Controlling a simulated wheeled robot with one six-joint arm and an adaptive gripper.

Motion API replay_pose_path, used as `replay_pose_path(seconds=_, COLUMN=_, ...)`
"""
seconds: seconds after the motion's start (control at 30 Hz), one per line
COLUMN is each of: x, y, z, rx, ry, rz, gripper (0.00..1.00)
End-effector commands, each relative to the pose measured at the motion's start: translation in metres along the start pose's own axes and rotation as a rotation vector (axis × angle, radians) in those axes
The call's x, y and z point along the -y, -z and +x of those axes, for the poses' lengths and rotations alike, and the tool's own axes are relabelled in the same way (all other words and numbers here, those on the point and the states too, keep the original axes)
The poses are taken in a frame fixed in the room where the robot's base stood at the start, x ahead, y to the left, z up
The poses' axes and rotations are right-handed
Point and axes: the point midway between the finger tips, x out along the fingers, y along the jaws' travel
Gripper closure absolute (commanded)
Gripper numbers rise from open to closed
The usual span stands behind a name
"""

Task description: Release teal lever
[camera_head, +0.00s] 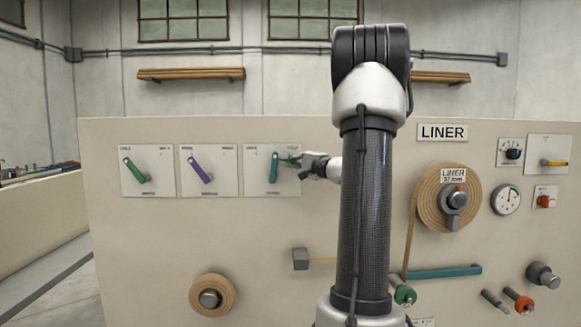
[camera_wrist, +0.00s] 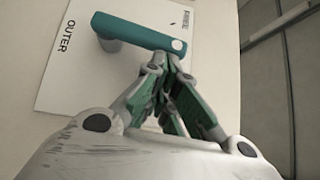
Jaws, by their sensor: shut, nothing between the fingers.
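The teal lever (camera_head: 273,168) is on the third white plate (camera_head: 258,183) of the row on the panel and stands nearly upright in the head view. In the wrist view the teal lever (camera_wrist: 143,33) lies across the plate marked OUTER (camera_wrist: 80,75), with a pale dot at its right end. My gripper (camera_head: 291,162) is just right of the lever in the head view, shut and empty. In the wrist view the tips of my gripper (camera_wrist: 167,62) are close below the dotted end of the lever. I cannot tell whether they touch it.
A green lever (camera_head: 134,170) and a purple lever (camera_head: 200,170) sit on plates to the left. The liner roll (camera_head: 432,205), a gauge (camera_head: 506,199) and several knobs are right of my arm. A brown roll (camera_head: 226,297) is below. The panel below the lever plates is mostly bare.

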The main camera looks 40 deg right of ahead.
Motion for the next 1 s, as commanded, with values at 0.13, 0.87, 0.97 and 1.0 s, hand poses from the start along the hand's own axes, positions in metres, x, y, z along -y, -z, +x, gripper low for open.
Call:
replay_pose_path(seconds=0.13, x=0.009, y=-0.009, z=0.008, rx=0.003, ry=-0.096, rz=-0.103, gripper=1.00)
replay_pose_path(seconds=0.87, x=0.016, y=-0.039, z=0.038, rx=0.001, ry=-0.436, rz=-0.437, gripper=1.00)
replay_pose_path(seconds=0.97, x=0.016, y=-0.040, z=0.040, rx=0.001, ry=-0.436, rz=-0.436, gripper=1.00)
replay_pose_path(seconds=1.0, x=0.015, y=-0.041, z=0.041, rx=0.001, ry=-0.436, rz=-0.436, gripper=1.00)
